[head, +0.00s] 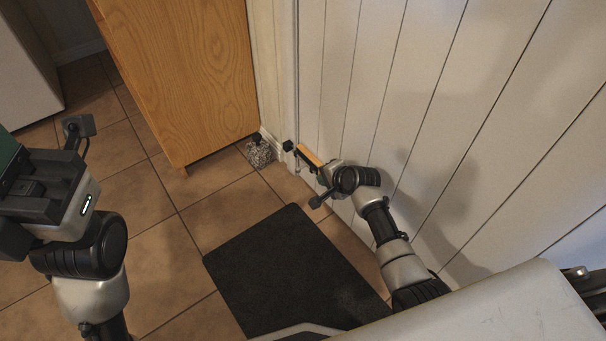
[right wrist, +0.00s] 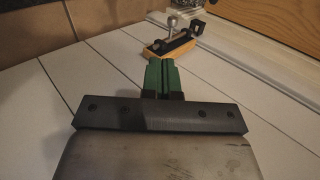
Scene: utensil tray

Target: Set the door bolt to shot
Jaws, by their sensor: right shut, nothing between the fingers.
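The door bolt (head: 309,156) sits on an orange wooden block on the white plank door, close to the door's edge. In the right wrist view the bolt (right wrist: 172,45) shows a dark plate and a silver knob standing up. A black keeper (head: 288,146) is on the frame side beside it; I cannot tell whether the rod reaches into it. My right gripper (right wrist: 165,66) has its green fingers together and empty, just short of the block and apart from the knob. My left gripper (head: 8,152) is at the left edge of the head view, its fingertips cut off.
The white door (head: 420,110) fills the right side. A wooden cabinet (head: 185,75) stands left of the door frame, with a speckled doorstop (head: 260,153) at its foot. A dark mat (head: 285,265) lies on the tiled floor.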

